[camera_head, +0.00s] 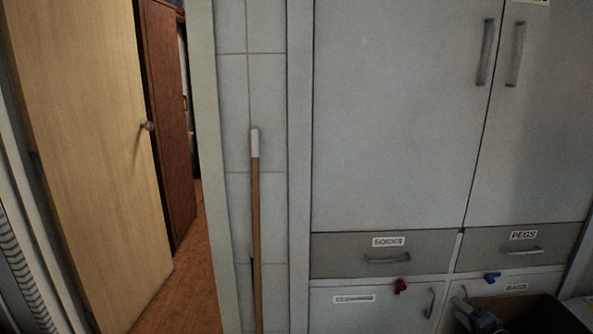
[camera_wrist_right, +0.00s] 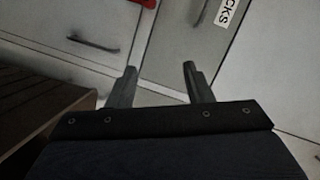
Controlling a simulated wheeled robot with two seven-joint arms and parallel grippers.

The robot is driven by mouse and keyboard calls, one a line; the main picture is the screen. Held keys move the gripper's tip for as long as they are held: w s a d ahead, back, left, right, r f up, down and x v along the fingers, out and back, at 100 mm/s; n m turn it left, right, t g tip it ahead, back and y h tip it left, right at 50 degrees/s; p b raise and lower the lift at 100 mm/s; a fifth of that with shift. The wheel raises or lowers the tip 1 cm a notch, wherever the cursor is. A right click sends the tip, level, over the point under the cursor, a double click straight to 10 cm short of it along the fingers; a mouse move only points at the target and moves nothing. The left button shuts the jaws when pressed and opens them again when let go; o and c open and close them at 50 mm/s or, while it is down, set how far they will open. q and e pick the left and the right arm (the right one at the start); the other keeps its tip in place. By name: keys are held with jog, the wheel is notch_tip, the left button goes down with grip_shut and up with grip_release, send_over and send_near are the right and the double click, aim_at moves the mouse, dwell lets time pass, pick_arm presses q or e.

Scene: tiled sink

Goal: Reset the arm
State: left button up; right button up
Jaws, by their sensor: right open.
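My right gripper (camera_wrist_right: 160,72) shows in the right wrist view with its two dark fingers apart. Nothing is between them, and grey cabinet fronts lie beyond. In the head view, what looks like part of this gripper (camera_head: 477,316) shows at the bottom right edge, in front of the lower cabinets; its fingertips are hard to make out there. My left gripper is in neither view.
Grey cabinets (camera_head: 395,110) with labelled drawers, SOCKS (camera_head: 388,262) and PEGS (camera_head: 523,251), fill the right. Small red (camera_head: 401,285) and blue (camera_head: 492,277) pieces show below. A wooden pole (camera_head: 256,220) leans on tiles. A wooden door (camera_head: 95,150) stands open at left.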

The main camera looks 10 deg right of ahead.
jog(key=a+r+n+g+h, duration=0.15)
jog(key=a+r+h, duration=0.25)
jog(key=r, duration=0.7)
jog(key=s+a+r+n+g+h, duration=0.1)
jog(key=s+a+r+g, duration=0.2)
jog(key=s+a+r, duration=0.25)
jog(key=s+a+f+n+g+y, duration=0.2)
jog(key=s+a+n+g+y, duration=0.15)
jog(key=s+a, duration=0.85)
jog(key=s+a+f+n+g+y, duration=0.1)
jog(key=s+a+n+g+y, duration=0.2)
jog(key=s+a, duration=0.9)
notch_tip(320, 180, up, 17)
jog(key=s+n+p, duration=0.1)
jog(key=s+p, duration=0.1)
jog(key=p, duration=1.5)
jog(key=shift+s+d+n+t, duration=0.3)
jog(key=shift+s+d, duration=0.05)
jog(key=shift+f, duration=0.1)
